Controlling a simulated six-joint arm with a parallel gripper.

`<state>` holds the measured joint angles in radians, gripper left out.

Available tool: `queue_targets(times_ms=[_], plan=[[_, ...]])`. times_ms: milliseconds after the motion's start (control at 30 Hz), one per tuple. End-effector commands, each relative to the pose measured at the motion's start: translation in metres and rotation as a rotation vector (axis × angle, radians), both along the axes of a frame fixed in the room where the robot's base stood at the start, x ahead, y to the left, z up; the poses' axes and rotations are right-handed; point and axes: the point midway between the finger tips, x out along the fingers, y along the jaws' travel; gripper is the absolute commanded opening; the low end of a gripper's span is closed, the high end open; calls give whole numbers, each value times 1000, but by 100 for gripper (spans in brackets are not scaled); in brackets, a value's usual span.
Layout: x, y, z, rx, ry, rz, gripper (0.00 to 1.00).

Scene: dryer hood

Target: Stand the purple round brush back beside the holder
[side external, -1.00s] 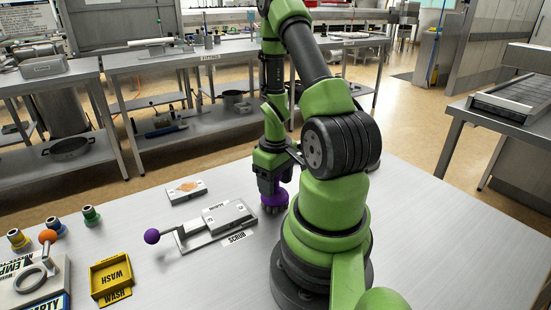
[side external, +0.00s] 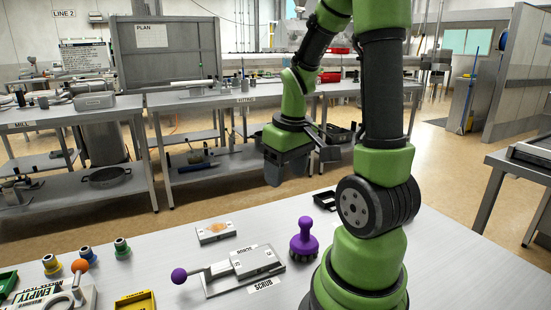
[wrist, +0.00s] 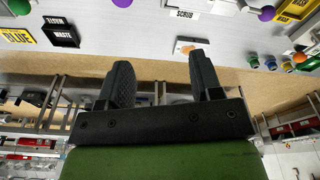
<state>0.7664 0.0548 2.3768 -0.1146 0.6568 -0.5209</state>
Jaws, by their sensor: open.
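The purple round brush (side external: 303,240) stands upright on the table, bristles down, to the right of a grey fixture (side external: 246,266) marked SCRUB. That fixture has a lever with a purple ball (side external: 179,276). Which thing is the holder, I cannot tell for sure. My gripper (wrist: 160,72) is open, with nothing between its fingers. In the side view my gripper (side external: 290,163) is raised well above and behind the brush, apart from it. In the wrist view only a purple edge of the brush (wrist: 122,3) shows at the top.
A small white block with an orange top patch (side external: 216,232) lies behind the fixture. A black tray labelled WASTE (wrist: 62,33) sits near the table's back edge. A yellow WASH tray (side external: 135,302) and small coloured bottles (side external: 122,249) are at left. The table around the brush is mostly clear.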

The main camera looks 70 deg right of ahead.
Motion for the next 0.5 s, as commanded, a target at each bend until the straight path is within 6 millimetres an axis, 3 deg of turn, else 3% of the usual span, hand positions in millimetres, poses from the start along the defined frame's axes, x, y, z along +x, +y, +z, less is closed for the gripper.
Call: queue_targets(times_ms=[33,133,300,500], plan=[[12,22,20,-24,-69,28,59],[22,67,51,-17,-204,50,59],[10,132,88,80,-395,97,59],[-10,167,105,193,-496,129,59]])
